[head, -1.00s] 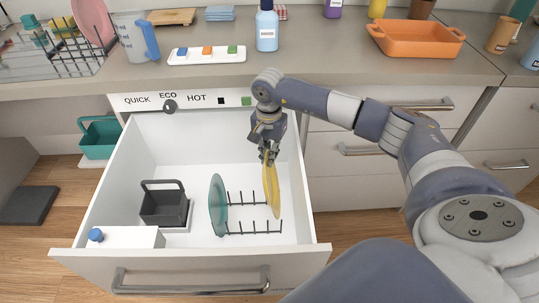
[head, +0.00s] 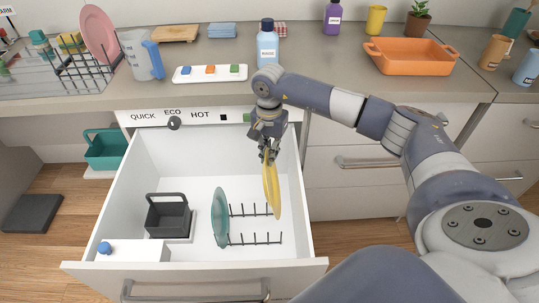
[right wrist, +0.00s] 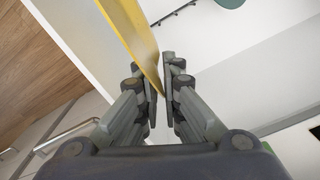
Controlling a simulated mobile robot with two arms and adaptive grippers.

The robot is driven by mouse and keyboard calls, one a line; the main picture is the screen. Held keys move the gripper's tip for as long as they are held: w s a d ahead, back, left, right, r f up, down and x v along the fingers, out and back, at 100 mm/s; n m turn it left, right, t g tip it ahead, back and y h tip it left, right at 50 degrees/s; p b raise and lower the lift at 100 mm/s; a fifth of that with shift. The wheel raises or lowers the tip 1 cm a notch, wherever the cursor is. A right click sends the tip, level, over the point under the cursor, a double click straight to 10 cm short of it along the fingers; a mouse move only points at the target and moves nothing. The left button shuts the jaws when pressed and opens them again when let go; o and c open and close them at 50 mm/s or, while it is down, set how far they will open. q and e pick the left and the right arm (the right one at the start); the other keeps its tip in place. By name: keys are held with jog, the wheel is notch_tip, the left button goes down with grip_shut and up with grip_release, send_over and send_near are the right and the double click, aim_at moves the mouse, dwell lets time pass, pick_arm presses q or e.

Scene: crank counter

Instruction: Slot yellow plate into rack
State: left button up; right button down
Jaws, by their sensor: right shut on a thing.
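The yellow plate (head: 272,191) is upright, edge-on in the head view, held by its top edge. My right gripper (head: 269,155) is shut on it inside the open white drawer. In the right wrist view the yellow plate (right wrist: 137,35) sits between the fingertips of my right gripper (right wrist: 163,85). The dark wire rack (head: 254,224) has two rows of tines on the drawer floor. The plate is at the right end of the rack; I cannot tell whether its lower edge touches the rack. A teal plate (head: 221,218) stands upright at the rack's left end. My left gripper is not in view.
A dark grey basket (head: 167,216) and a white box with a blue knob (head: 104,247) occupy the drawer's left side. The drawer's right wall (head: 298,205) is close to the yellow plate. Above, the counter holds a blue bottle (head: 267,47) and an orange tray (head: 412,58).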

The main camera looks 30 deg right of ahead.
jog(key=shift+r+p, duration=1.2)
jog(key=shift+r, duration=1.05)
